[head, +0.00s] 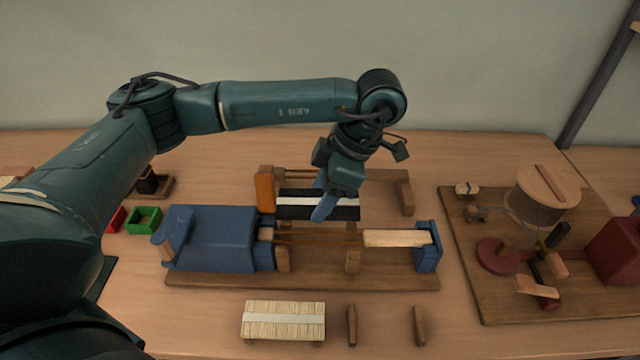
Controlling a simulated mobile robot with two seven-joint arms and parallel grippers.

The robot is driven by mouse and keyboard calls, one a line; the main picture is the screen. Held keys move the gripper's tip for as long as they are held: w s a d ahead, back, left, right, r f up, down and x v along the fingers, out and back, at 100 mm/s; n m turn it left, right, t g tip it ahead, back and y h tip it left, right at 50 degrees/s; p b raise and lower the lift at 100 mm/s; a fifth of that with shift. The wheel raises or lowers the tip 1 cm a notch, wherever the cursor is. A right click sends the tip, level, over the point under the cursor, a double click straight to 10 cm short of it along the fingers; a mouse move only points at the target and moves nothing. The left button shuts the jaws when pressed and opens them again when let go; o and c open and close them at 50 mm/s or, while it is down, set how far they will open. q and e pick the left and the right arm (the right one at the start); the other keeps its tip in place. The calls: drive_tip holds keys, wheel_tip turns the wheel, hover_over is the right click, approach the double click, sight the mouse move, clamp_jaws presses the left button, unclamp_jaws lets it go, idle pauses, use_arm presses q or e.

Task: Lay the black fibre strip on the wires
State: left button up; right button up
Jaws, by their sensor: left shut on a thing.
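The black fibre strip (294,212), black with a white band along its middle, is in the head view near the centre. My left gripper (324,200) comes down over it from above and is shut on it; its blue fingers cover part of the strip. Thin wires (315,237) run along the wooden jig, between the blue block side and the pale wooden bar. The strip lies just behind the wires in the picture; I cannot tell its exact height above the jig. My right gripper is not in view.
A wooden frame (406,190) stands behind the strip. The jig's base (310,278) carries a blue block (212,235) and a pale bar (395,238). In front lies a straw-coloured fibre strip (283,320). A board with a drum (540,195) stands at right.

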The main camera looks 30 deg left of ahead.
use_arm(q)
drive_tip(key=shift+d+f+b, duration=0.1)
drive_tip(key=shift+f+b, duration=1)
drive_tip(key=shift+f, duration=0.2)
drive_tip(key=shift+f+b, duration=0.55)
drive_tip(key=shift+f, duration=0.15)
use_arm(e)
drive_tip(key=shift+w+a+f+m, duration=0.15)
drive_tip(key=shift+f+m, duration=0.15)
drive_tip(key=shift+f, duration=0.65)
use_arm(q)
drive_tip(key=shift+f, duration=0.1)
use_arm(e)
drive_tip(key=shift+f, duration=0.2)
use_arm(q)
drive_tip(key=shift+f+b, duration=1.1)
drive_tip(key=shift+f, duration=0.05)
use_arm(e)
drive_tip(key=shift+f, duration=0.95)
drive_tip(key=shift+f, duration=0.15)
use_arm(q)
drive_tip(key=shift+f+b, duration=0.2)
drive_tip(key=shift+b, duration=0.15)
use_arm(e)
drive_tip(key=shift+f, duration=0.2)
use_arm(q)
drive_tip(key=shift+f+b, duration=0.45)
drive_tip(key=shift+f, duration=0.05)
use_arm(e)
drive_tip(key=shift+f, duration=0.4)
